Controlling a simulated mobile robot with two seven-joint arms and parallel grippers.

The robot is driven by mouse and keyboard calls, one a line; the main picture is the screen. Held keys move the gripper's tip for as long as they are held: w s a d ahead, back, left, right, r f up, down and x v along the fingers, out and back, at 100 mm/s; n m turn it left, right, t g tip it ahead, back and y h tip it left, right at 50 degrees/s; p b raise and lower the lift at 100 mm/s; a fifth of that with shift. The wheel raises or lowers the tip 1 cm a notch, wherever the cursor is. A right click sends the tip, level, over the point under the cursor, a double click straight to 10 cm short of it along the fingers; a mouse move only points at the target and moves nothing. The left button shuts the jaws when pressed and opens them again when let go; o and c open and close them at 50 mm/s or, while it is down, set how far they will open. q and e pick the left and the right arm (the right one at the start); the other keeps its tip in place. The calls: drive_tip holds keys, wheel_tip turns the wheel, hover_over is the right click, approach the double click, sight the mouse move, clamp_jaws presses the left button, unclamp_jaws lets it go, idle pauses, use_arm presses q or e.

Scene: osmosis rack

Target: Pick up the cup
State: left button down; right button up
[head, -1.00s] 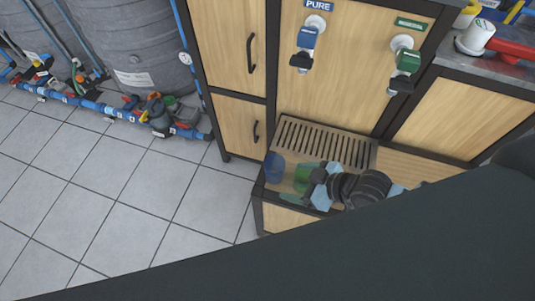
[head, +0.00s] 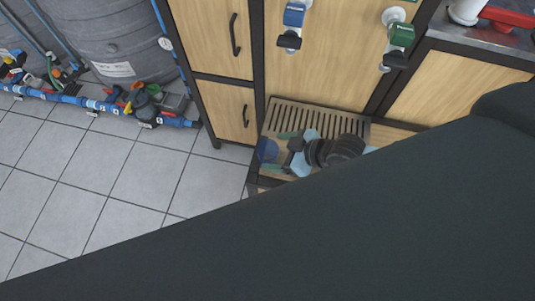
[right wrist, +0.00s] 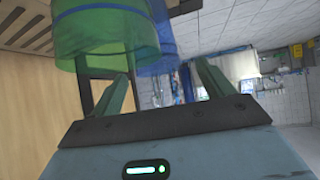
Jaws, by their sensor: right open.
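A translucent blue cup (head: 267,150) stands at the left end of the wooden ledge in the head view. A translucent green cup (right wrist: 100,38) fills the upper left of the right wrist view, with the blue cup (right wrist: 165,30) just behind it to the right. My right gripper (head: 280,156) is open, low over the ledge and close to the cups. In the right wrist view its fingers (right wrist: 158,70) are spread, and the green cup is beyond the tips, mostly toward the left finger. In the head view the gripper hides the green cup. My left gripper is not in view.
A slatted drain grille (head: 315,118) lies behind the cups. Blue (head: 292,15) and green (head: 401,36) taps stick out above it from the wooden panel. A cabinet (head: 225,100) stands left of the ledge. My dark arm covers the lower right of the head view.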

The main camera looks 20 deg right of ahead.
sight(260, 150)
drive_tip(key=x, duration=0.4)
drive_tip(key=shift+w+f, duration=0.15)
drive_tip(key=shift+w, duration=0.1)
drive_tip(key=c, duration=1.1)
drive_tip(key=shift+o, duration=0.2)
wheel_tip(260, 150, up, 10)
drive_tip(key=p, duration=0.1)
